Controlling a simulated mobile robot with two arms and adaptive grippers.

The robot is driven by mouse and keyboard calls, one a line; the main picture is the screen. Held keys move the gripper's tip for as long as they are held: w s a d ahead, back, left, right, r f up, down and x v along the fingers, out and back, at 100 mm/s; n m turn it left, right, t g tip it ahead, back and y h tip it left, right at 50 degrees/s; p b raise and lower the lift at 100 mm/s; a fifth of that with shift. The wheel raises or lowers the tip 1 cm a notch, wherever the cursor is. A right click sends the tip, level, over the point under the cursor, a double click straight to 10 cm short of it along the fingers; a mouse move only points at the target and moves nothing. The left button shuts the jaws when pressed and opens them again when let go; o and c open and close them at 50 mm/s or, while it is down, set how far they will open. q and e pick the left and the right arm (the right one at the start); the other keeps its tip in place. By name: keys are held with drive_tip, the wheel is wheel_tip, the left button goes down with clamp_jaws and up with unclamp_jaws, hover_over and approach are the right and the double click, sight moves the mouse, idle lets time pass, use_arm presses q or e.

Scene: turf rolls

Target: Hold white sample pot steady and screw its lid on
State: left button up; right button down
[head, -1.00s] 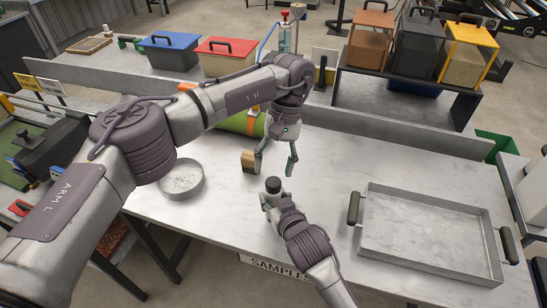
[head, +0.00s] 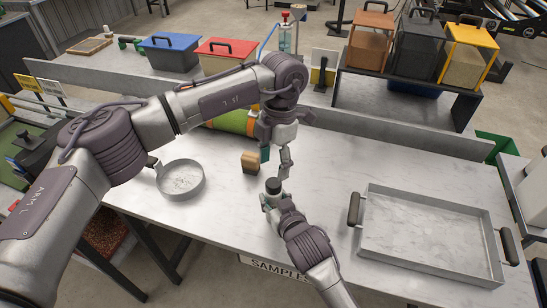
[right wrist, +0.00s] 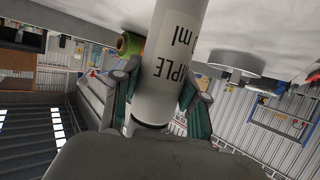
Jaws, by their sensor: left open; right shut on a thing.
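The white sample pot (right wrist: 172,60) stands upright on the bench, with printed lettering on its side in the right wrist view. Its dark lid (head: 273,185) sits on top of it; I cannot tell how tightly. My right gripper (head: 271,201) is shut on the pot from the front, and its fingers show on both sides of the pot in the right wrist view (right wrist: 158,92). My left gripper (head: 276,159) is open and empty, pointing down just above and behind the lid, apart from it. Most of the pot's body is hidden in the head view.
A wooden block (head: 250,162) stands left of my left gripper. A round grey pan (head: 181,193) lies farther left. A large handled tray (head: 498,262) is at the right. A green roll (head: 228,123) lies behind. The bench is clear between pot and tray.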

sight(273, 182)
use_arm(q)
drive_tip(key=n, duration=0.4)
drive_tip(key=shift+r, duration=0.2)
drive_tip(key=n, duration=0.4)
drive_tip(key=shift+s+r+n+t, duration=0.1)
drive_tip(key=shift+r+n+t, duration=0.1)
drive_tip(key=shift+n+t, duration=0.15)
drive_tip(key=n, duration=0.3)
drive_tip(key=shift+r+n+h, duration=0.2)
drive_tip(key=shift+n+h, duration=0.1)
drive_tip(key=shift+n, duration=0.05)
drive_tip(key=n, duration=0.3)
drive_tip(key=shift+s+r+n+t, duration=0.1)
drive_tip(key=shift+r+n+t, duration=0.1)
drive_tip(key=shift+n+t, duration=0.15)
drive_tip(key=shift+f, duration=4.05)
